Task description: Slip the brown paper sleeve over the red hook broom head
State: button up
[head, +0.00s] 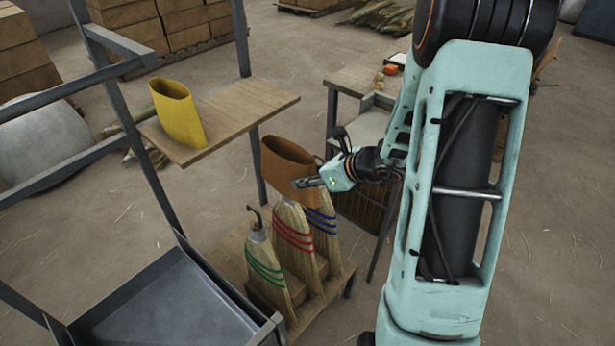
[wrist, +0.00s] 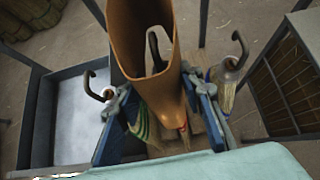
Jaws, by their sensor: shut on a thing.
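My gripper (head: 318,182) is shut on the brown paper sleeve (head: 286,165), with blue fingers on either side of it in the wrist view (wrist: 160,118). The open-topped sleeve (wrist: 125,35) stands roughly upright around the top of the red-banded broom (head: 293,230). A dark hook (wrist: 154,48) shows inside the sleeve in the wrist view. The red bands and lower bristles show below the sleeve; the broom's neck is hidden. How far down the sleeve sits inside is hard to tell.
The green-banded broom (head: 265,262) stands close on the left and the blue-banded broom (head: 323,222) close on the right, both hooked. A yellow sleeve (head: 177,113) stands on the wooden shelf (head: 232,108). A grey tray (head: 178,303) and metal posts are at left.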

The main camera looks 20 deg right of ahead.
jog(key=b, duration=0.7)
send_over(308, 247)
notch_tip(308, 247, down, 7)
jog(key=shift+w, duration=0.25)
dwell(0.4)
jog(key=shift+f+b, duration=6.35)
jog(key=shift+f, duration=0.15)
jog(key=shift+f+b, duration=5.25)
jog(key=shift+f, duration=0.1)
jog(key=shift+f+b, duration=0.6)
